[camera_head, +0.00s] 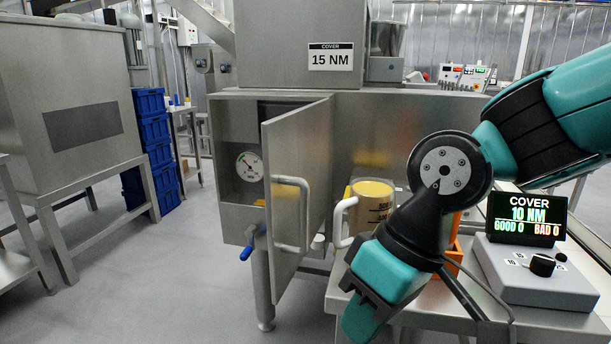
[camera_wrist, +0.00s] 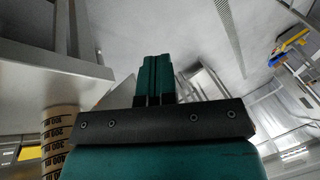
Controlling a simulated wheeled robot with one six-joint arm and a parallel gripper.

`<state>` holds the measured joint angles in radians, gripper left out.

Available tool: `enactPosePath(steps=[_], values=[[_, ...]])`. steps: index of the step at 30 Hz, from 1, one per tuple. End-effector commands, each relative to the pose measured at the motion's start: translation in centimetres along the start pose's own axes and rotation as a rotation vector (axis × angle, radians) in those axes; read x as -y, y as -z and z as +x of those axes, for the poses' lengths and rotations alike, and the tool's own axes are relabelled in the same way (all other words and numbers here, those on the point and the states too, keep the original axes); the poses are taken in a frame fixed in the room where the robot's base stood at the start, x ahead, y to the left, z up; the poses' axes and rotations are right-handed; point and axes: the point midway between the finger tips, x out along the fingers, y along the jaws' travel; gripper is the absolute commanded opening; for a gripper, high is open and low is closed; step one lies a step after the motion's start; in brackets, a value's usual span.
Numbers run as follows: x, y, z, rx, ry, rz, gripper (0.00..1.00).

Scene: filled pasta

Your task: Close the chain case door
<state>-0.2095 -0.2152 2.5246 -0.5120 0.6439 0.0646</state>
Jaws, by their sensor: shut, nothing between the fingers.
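The chain case door (camera_head: 297,145) is a grey metal panel with a long white bar handle (camera_head: 303,215). In the head view it stands open, swung out from the metal case (camera_head: 240,125) towards the camera. Inside the opening a round dial gauge (camera_head: 249,166) shows. My gripper (camera_head: 358,322) is low at the right of the door, apart from it, in front of the side table. The wrist view shows its two fingers (camera_wrist: 154,78) shut together with nothing between them. I cannot tell the door clearly in the wrist view.
A measuring jug (camera_head: 371,205) with yellow contents stands on the side table (camera_head: 560,318), right of the door; it also shows in the wrist view (camera_wrist: 58,140). A control box (camera_head: 535,275) stands at the right. A blue-handled valve (camera_head: 248,250) hangs below the case. Floor at left is free.

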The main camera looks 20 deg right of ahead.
Motion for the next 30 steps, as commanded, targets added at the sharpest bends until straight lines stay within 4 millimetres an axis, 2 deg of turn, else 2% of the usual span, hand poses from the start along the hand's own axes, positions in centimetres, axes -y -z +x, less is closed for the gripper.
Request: enactPosePath(steps=[1,3,5,9,12,16,21,26,30], values=[[0.1,2.4,-2.6,-0.023,0.017,0.075,0.0],[-0.6,5.5,-4.5,-0.071,0.05,0.193,0.0],[-1.5,8.1,-5.9,-0.119,0.081,0.305,0.0],[-4.6,13.3,-8.9,-0.231,0.16,0.566,0.0],[-7.2,16.0,-10.5,-0.305,0.213,0.736,0.0],[-10.1,18.0,-11.6,-0.379,0.267,0.896,0.0],[-11.9,18.9,-11.8,-0.424,0.299,0.988,0.0],[-11.9,19.6,-10.4,-0.425,0.303,0.994,0.0],[-11.7,20.7,-8.2,-0.422,0.303,0.993,0.0]])
